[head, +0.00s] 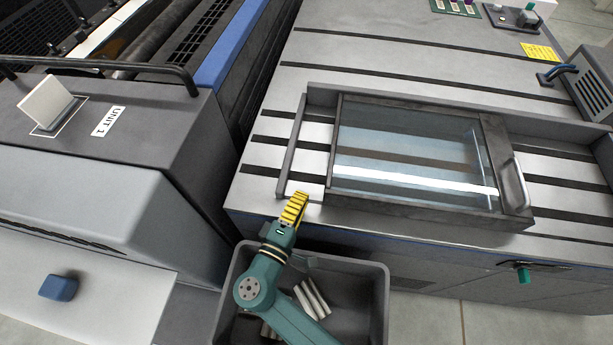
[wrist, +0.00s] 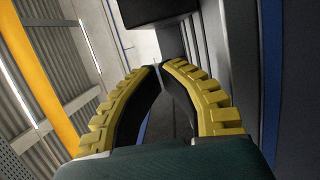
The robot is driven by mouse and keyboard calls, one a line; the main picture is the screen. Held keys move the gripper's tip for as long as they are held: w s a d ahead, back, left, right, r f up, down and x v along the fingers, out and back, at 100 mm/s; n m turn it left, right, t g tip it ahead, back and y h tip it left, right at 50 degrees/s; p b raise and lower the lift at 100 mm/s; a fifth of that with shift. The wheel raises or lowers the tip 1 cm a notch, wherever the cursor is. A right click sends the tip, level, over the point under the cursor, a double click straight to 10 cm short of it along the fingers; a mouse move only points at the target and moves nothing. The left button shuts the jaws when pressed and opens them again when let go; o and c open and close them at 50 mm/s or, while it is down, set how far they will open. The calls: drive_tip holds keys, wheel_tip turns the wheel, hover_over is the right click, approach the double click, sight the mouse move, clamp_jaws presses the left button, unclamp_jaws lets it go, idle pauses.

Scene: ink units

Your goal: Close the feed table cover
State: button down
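The feed table cover (head: 410,143) is a dark-framed glass panel lying flat on the slotted table. A bar handle (head: 519,185) is on its right end. Slotted table surface shows bare to the left and right of the cover. My gripper (head: 297,198), with yellow fingers, is near the table's front left edge, left of the cover and far from the handle. In the wrist view the fingertips (wrist: 160,67) come together with nothing seen between them. The cover and handle cannot be made out clearly in the wrist view.
A grey bin (head: 376,300) holding pale rolls stands below my arm. Raised rails (head: 293,148) border the cover area. A green knob (head: 523,275) is on the table front.

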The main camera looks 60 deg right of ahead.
drive_tip(key=d, duration=0.3)
drive_tip(key=d+b, duration=0.1)
drive_tip(key=d, duration=0.6)
drive_tip(key=shift+w+r+b, duration=0.1)
drive_tip(key=shift+w+b, duration=0.15)
drive_tip(key=shift+b, duration=0.15)
